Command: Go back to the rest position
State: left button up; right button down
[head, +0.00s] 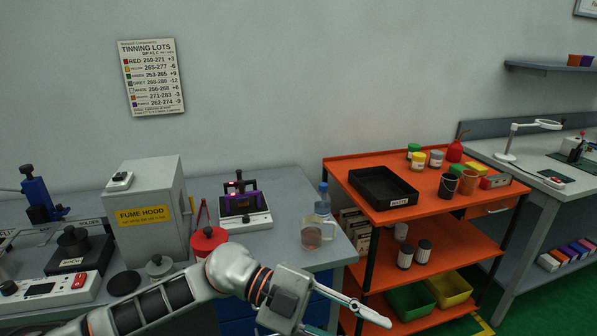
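My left arm reaches in from the lower left across the front of the bench. My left gripper (348,325) is at the bottom edge, in front of the bench's right end and the orange cart. One pale finger points right and down. The other finger is partly cut off by the frame's lower edge. The fingers stand apart, and I see nothing between them. My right gripper is not in view.
The grey bench (285,190) holds a fume hood box (150,210), a purple-black device (240,205), a red-lidded container (208,242), a glass beaker (312,235) and a bottle (322,198). The orange cart (345,165) carries a black tray (383,188) and several pots.

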pick_arm(q)
jog(key=w+a+r+n+t+h, duration=0.25)
jog(key=w+n+t+h, duration=0.4)
jog(key=n+t, duration=0.4)
jog(key=w+a+f+n+t+y, duration=0.5)
jog(key=a+f+n+t+y, duration=0.4)
jog(key=a+f+n+t, duration=0.3)
jog(key=s+a+f+n+g+y, duration=0.2)
jog(key=s+a+f+y, duration=0.3)
jog(key=f, duration=0.8)
jog(key=s+a+f+n+g+y, duration=0.3)
jog(key=s+a+f+g+y, duration=0.1)
jog(key=s+a+f, duration=0.7)
notch_tip(320, 180, down, 2)
jog(key=shift+a+f+y, duration=0.2)
jog(key=shift+y, duration=0.15)
